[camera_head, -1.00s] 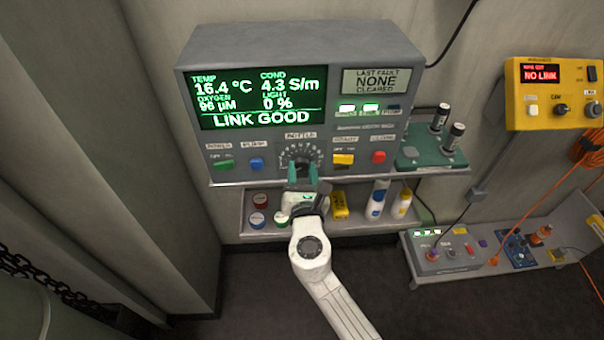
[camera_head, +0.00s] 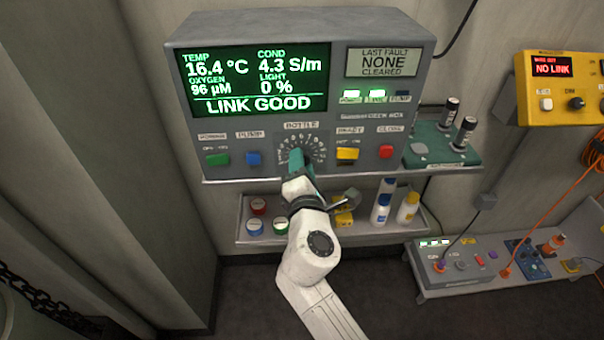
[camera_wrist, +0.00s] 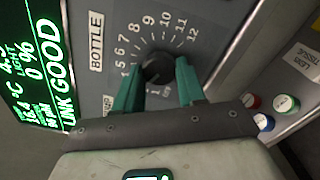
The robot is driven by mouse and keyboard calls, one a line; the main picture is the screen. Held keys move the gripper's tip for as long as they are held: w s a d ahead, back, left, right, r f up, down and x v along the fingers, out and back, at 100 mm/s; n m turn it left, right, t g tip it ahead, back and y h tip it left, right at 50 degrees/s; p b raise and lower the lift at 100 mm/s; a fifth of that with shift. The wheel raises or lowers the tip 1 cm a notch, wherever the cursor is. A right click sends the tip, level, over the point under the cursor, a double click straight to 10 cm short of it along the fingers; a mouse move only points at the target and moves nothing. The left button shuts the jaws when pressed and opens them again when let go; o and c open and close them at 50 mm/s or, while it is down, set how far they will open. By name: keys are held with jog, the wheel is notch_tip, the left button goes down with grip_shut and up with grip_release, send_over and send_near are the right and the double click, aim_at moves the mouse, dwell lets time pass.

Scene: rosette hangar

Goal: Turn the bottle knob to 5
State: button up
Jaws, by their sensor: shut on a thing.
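The bottle knob (camera_wrist: 157,68) is a dark round knob in the middle of a printed dial (camera_wrist: 152,30) with numbers running up to 12, under the word BOTTLE. My gripper (camera_wrist: 158,80) is shut on the knob, one teal finger on each side. In the wrist view the dial appears turned. I cannot clearly tell which number the knob's mark points to. In the head view my gripper (camera_head: 296,160) covers the knob, with the dial numbers (camera_head: 303,138) showing above and beside it on the grey console (camera_head: 300,35).
Beside the knob are a green switch (camera_head: 217,160), a blue button (camera_head: 253,158), a yellow switch (camera_head: 347,154) and a red button (camera_head: 386,152). A shelf (camera_head: 375,239) below holds several jars and bottles. The console screen (camera_head: 255,82) reads LINK GOOD.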

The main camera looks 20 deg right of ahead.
jog(key=shift+f+m+b, duration=0.1)
jog(key=shift+m+b, duration=2.8)
jog(key=shift+m, duration=1.3)
jog(key=o, duration=1.1)
jog(key=shift+c, duration=0.2)
jog(key=shift+s, duration=0.1)
jog(key=v, duration=1)
jog(key=shift+s+b, duration=0.35)
jog(key=shift+b, duration=0.1)
jog(key=shift+a, duration=0.1)
